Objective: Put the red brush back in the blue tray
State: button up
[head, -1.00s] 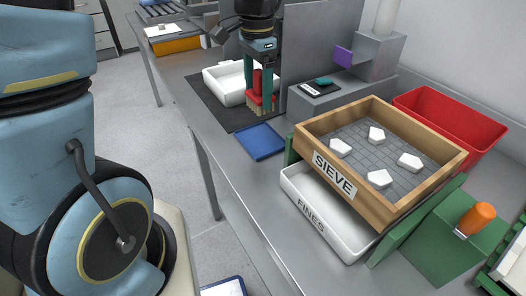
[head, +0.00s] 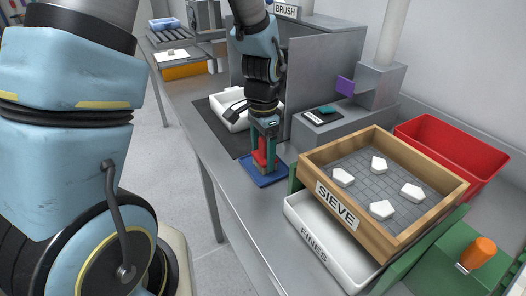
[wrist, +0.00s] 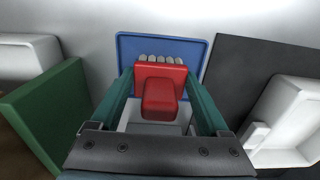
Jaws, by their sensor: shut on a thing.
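The red brush (head: 262,158) is held between the fingers of my gripper (head: 265,150), bristles down. In the head view it is over the blue tray (head: 256,177), with its lower end at or just above the tray floor; I cannot tell if it touches. In the wrist view the red brush (wrist: 160,90) is between the two green fingers of my gripper (wrist: 160,105), with pale bristles showing at its far edge. The blue tray (wrist: 127,46) lies beyond and beneath it, its near part hidden by the brush and gripper.
The wooden sieve (head: 440,205) with several white pieces stands to the right, above the white fines tray (head: 305,232). A grey box (head: 322,119) is behind the blue tray. A white tray (head: 222,106) lies on the dark mat (head: 215,126) to the left. A red bin (head: 465,150) is farther right.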

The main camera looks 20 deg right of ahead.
jog(key=shift+f, duration=0.1)
jog(key=o, duration=1)
jog(key=shift+o, duration=0.2)
notch_tip(320, 180, up, 12)
jog(key=shift+r+b, duration=0.15)
jog(key=shift+b, duration=0.45)
jog(key=a+f+n, duration=0.2)
jog(key=a+n, duration=0.5)
jog(key=a, duration=0.5)
jog(key=w+a+f+n+t, duration=0.1)
jog(key=a+f+n, duration=0.1)
jog(key=a+n, duration=0.5)
jog(key=a, duration=0.6)
jog(key=shift+w+f+n+t, duration=0.2)
jog(key=shift+n+t, duration=0.1)
jog(key=shift+n, duration=0.1)
